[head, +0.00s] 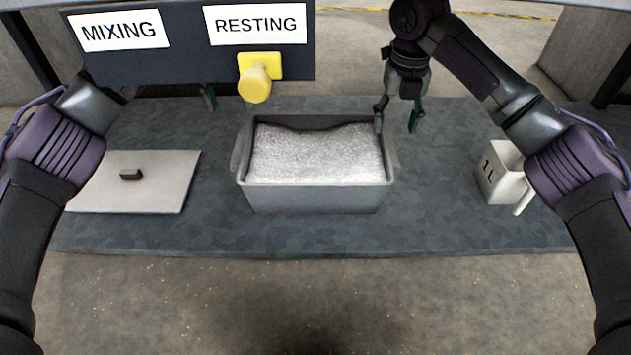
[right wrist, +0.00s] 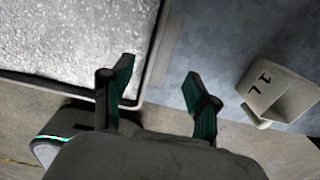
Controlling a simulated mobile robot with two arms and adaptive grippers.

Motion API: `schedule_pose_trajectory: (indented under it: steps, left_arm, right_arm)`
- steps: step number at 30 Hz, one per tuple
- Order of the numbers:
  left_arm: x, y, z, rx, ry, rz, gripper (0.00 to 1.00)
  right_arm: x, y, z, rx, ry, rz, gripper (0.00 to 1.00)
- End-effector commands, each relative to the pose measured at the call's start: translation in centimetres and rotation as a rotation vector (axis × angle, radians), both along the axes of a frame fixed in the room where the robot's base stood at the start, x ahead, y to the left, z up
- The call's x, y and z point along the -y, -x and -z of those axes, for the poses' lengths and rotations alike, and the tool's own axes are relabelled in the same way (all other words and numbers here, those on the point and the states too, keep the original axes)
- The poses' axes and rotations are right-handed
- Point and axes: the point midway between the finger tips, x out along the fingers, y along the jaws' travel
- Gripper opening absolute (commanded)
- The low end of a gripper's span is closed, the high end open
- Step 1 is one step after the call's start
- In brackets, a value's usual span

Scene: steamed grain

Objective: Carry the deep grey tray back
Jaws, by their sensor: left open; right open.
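The deep grey tray (head: 315,200) stands on the dark grey worktop, filled nearly to the rim with pale, grainy material. Its right rim also shows in the right wrist view (right wrist: 160,48). My right gripper (head: 397,118) is open and empty at the tray's back right corner, fingers pointing down. In the right wrist view its fingers (right wrist: 158,92) are apart, one close to the tray's rim and the other outside it; I cannot tell whether they touch. My left gripper (head: 228,101) is mostly hidden behind the sign panel; its fingertips show below the panel, behind the tray's left side.
A flat light grey lid (head: 160,190) with a dark knob lies left of the tray. A white 1L jug (head: 502,178) stands to the right. The dark panel with MIXING and RESTING labels (head: 200,65) and a yellow knob (head: 258,82) blocks the back left.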

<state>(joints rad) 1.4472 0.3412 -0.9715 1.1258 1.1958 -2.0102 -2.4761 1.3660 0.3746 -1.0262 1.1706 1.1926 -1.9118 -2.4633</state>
Motion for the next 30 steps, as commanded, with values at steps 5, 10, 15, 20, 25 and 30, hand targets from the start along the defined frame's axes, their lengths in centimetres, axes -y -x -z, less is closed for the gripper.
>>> schedule_pose_trajectory:
  steps: [5,10,15,20,25,30]
  left_arm:
    - [0.0,0.0,0.0,0.000,0.000,0.000,0.59]
    - [0.0,0.0,0.0,0.000,0.000,0.000,0.59]
    - [0.0,0.0,0.0,0.000,0.000,0.001,0.59]
    - [0.0,0.0,0.0,0.000,0.000,0.001,0.59]
    - [0.0,0.0,0.0,0.000,0.000,0.001,0.59]
    - [0.0,0.0,0.0,0.000,0.000,0.001,0.59]
  right_arm:
    - [-0.1,0.0,-3.3,0.001,-0.001,-0.001,0.59]
    - [0.0,0.0,-4.7,-0.001,-0.001,0.000,0.59]
    - [0.0,0.0,-5.0,-0.001,-0.001,0.000,0.59]
    - [0.0,0.0,-5.0,-0.001,-0.001,-0.001,0.59]
    - [0.0,0.0,-5.0,-0.001,0.000,-0.001,0.59]
    - [0.0,0.0,-4.9,-0.001,0.000,-0.001,0.59]
